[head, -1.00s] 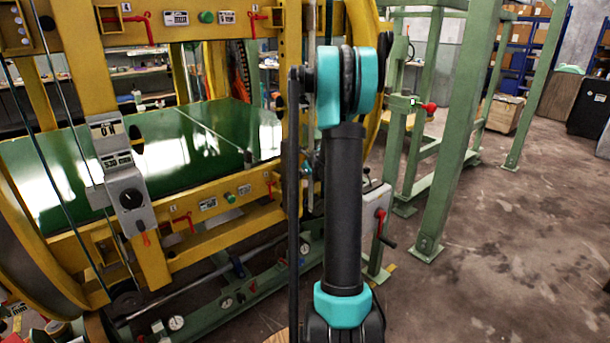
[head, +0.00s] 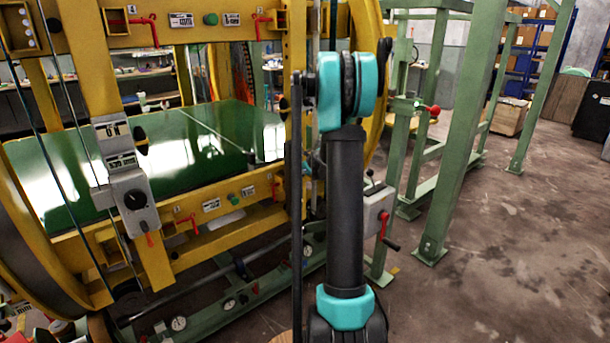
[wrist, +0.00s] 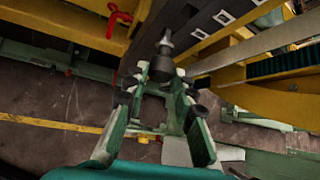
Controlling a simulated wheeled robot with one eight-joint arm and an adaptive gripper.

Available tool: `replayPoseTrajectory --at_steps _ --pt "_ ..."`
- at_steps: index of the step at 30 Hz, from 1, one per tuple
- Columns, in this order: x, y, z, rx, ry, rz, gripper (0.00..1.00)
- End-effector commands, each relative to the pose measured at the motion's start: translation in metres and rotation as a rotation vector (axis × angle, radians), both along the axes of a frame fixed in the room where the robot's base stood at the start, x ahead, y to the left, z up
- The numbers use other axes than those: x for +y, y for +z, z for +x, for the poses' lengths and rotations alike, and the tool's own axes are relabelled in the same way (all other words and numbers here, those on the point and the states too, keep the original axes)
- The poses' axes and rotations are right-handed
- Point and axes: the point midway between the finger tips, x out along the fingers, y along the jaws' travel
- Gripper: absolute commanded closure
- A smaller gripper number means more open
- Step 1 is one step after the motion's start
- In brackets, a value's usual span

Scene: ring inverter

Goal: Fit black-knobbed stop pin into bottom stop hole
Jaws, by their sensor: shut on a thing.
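In the wrist view my gripper (wrist: 161,78) is shut on the black-knobbed stop pin. The pin's black knob (wrist: 161,66) sits between the fingertips, and its grey metal shank (wrist: 166,42) points away from me, toward the top of the picture. Dark slotted bars and yellow beams of the machine lie beyond the tip. The pin appears apart from them. I cannot make out the bottom stop hole for certain in either view. In the head view my own arm stands upright in front of the yellow ring frame (head: 290,130), and my gripper and the pin cannot be seen there.
A green panel (head: 190,150) lies inside the yellow frame. A grey control box (head: 134,199) hangs on its left, and another box with a crank (head: 375,212) stands right of my arm. Green posts (head: 465,130) stand at right. The floor (head: 500,270) front right is clear.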

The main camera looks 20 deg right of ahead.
Motion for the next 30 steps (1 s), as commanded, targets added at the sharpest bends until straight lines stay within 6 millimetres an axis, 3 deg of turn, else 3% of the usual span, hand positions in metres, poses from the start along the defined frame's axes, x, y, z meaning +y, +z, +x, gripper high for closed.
replayPoseTrajectory --at_steps 24,25,30 --pt "0.006 0.000 0.018 0.000 0.001 -0.001 1.00" --pt "0.006 0.000 0.018 0.000 0.001 -0.001 0.73" --pt "0.006 0.000 0.017 0.000 0.000 0.000 0.52"
